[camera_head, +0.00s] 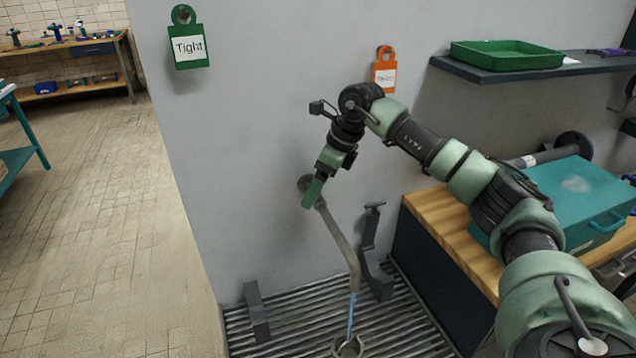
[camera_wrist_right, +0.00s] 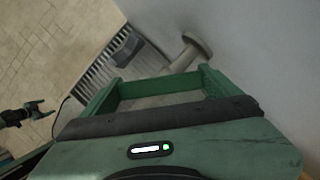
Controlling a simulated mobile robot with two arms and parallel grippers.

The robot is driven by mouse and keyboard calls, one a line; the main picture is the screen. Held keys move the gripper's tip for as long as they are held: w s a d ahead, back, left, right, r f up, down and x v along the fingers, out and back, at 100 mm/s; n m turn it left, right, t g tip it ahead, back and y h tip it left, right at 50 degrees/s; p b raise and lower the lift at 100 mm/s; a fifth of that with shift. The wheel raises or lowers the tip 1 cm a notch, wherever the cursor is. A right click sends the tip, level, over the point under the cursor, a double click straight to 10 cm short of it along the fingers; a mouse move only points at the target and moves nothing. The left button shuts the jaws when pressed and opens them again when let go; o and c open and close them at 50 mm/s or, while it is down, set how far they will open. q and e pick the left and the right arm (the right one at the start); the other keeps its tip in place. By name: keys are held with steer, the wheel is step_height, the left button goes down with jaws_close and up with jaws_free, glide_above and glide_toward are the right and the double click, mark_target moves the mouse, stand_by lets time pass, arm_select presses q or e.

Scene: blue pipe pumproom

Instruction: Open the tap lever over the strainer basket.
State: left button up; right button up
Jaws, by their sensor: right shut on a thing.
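The beige tap pipe (camera_head: 340,240) runs from a round flange on the grey wall down to its spout. A thin blue water stream (camera_head: 351,315) falls from the spout to the strainer basket (camera_head: 347,347) at the bottom edge. My right gripper (camera_head: 311,194) is at the tap's upper end, pointing down, and covers part of it. In the right wrist view, its green fingers (camera_wrist_right: 158,88) are apart, with the tap's flange (camera_wrist_right: 195,44) just beyond. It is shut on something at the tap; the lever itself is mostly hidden. My left gripper (camera_wrist_right: 34,108) shows small at the left edge there.
A ribbed grate (camera_head: 300,330) lies below the tap, with dark brackets (camera_head: 257,310) standing on it. A wooden bench (camera_head: 450,235) with a teal case (camera_head: 575,200) is at the right. A green tag (camera_head: 190,48) and an orange tag (camera_head: 385,75) hang on the wall.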

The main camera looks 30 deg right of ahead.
steer(key=shift+r, duration=0.1)
stand_by(0.3)
steer(key=o, duration=1.1)
steer(key=b+v, duration=0.1)
steer(key=v, duration=0.6)
steer(key=shift+r, duration=0.3)
steer(key=shift+d, duration=0.1)
